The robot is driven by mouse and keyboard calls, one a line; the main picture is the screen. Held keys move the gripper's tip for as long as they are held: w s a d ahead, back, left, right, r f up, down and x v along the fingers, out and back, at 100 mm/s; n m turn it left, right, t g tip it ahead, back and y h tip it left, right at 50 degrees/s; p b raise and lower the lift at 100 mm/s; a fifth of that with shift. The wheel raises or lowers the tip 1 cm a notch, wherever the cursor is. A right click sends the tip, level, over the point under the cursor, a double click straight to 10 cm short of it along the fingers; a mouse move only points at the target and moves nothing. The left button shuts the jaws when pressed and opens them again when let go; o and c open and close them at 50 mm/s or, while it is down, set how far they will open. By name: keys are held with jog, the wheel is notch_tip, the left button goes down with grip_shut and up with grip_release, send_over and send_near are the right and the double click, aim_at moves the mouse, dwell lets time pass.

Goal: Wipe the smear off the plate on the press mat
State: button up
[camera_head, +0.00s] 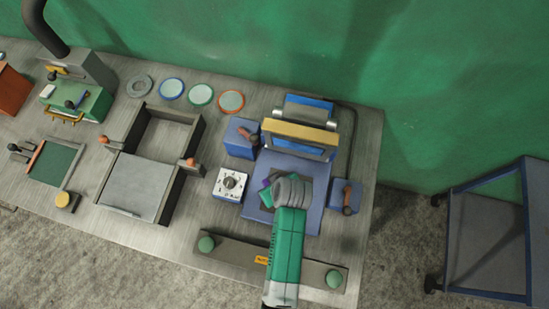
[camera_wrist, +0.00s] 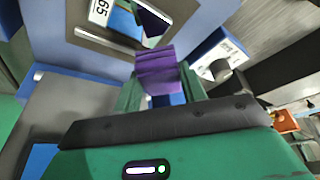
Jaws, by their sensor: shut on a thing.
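My gripper (camera_wrist: 158,78) is shut on a purple folded block, perhaps a wiping cloth (camera_wrist: 156,62), held between its two green fingers. In the head view my green and grey arm end hangs over the blue press bed (camera_head: 259,214) and hides most of what lies there. A bit of the purple block (camera_head: 265,196) shows at its left side. In the wrist view a plate with a tan-grey border (camera_wrist: 98,38) lies just beyond the block; its middle shows blue and tan patches and a dark patch. I cannot tell which patch is the smear, nor whether the block touches the plate.
The press's blue and tan bar (camera_head: 300,136) stands behind my gripper. Blue blocks with levers stand left (camera_head: 240,138) and right (camera_head: 345,197). A white dial box (camera_head: 232,184) is close on the left. A bar with green knobs (camera_head: 250,258) lies in front.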

jog(key=shift+r+p, duration=1.35)
jog(key=shift+r, duration=0.4)
notch_tip(320, 180, up, 16)
jog(key=d+m+t+h+p, duration=0.1)
jog(key=m+h+p, duration=0.1)
jog(key=m, duration=0.5)
jog(key=shift+w+d+f+h+p, duration=0.3)
jog(key=shift+w+p, duration=0.15)
jog(key=shift+p, duration=0.35)
